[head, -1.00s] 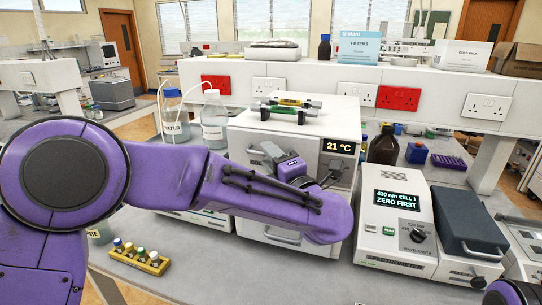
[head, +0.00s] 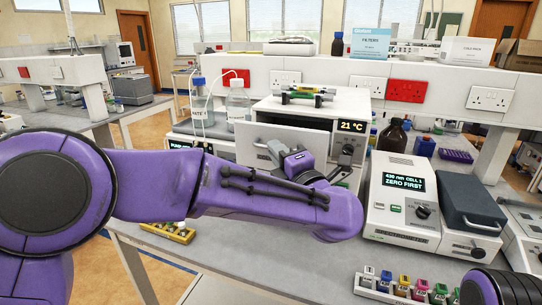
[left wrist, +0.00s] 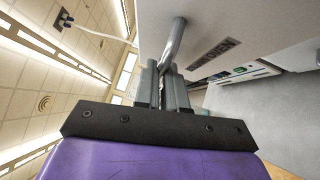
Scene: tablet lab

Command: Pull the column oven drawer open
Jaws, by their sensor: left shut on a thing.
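The column oven (head: 345,104) is a white box on the bench with a 21 °C display. Its drawer (head: 256,135) stands out from the body, with a dark gap showing behind the top of its white front. My left gripper (head: 279,153) is at the drawer front, shut on the handle. In the left wrist view my left gripper (left wrist: 163,76) has its fingers around the metal bar handle (left wrist: 174,42) beside the white front panel (left wrist: 225,25). My left arm hides the lower part of the oven. My right gripper is out of the picture.
Two columns (head: 303,96) lie on top of the oven. Capped bottles (head: 238,101) stand at its left and a brown bottle (head: 392,137) at its right. A white instrument (head: 402,205) is close on the right. A vial rack (head: 168,233) and coloured vials (head: 404,287) are near the front.

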